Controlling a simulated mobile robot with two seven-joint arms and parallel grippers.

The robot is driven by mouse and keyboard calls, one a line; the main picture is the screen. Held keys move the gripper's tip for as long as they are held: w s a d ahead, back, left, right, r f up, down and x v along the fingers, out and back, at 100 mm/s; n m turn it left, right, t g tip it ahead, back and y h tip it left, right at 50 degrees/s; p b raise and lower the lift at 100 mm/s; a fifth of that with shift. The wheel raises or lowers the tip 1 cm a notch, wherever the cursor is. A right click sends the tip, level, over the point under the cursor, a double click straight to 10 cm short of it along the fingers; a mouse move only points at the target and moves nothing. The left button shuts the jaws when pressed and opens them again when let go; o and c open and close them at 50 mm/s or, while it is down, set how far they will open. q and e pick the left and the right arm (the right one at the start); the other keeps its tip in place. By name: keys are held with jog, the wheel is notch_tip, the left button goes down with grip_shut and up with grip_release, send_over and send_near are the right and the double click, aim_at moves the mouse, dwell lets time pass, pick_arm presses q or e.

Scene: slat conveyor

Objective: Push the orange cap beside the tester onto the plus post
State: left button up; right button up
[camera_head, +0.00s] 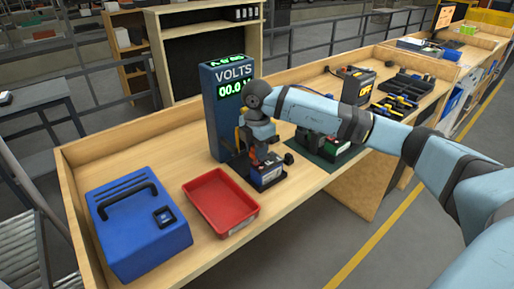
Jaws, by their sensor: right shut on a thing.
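The tester (213,115) is a tall dark blue box with green digits reading 00.0 V under the word VOLTS. My right gripper (260,153) is in front of it, pointing down and shut on a small orange-red thing (254,153), which looks like the orange cap. The gripper is right over a small battery (268,176) with blue and white sides, standing on a dark base. The gripper hides most of the battery's top, so I cannot see the plus post or whether the cap touches it. My left gripper is not in view.
A red tray (233,214) and a blue case (138,222) with a black handle stand to the left on the wooden bench (185,160). A dark green mat (325,160) with another battery lies to the right, partly behind my arm. A black charger (356,84) and tool trays are farther back.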

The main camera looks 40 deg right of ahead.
jog(key=shift+f+b, duration=0.7)
jog(key=shift+f, duration=0.5)
jog(key=o, duration=1)
jog(key=shift+c, duration=0.2)
jog(key=shift+r, duration=0.45)
notch_tip(320, 180, up, 13)
jog(key=shift+b, duration=0.35)
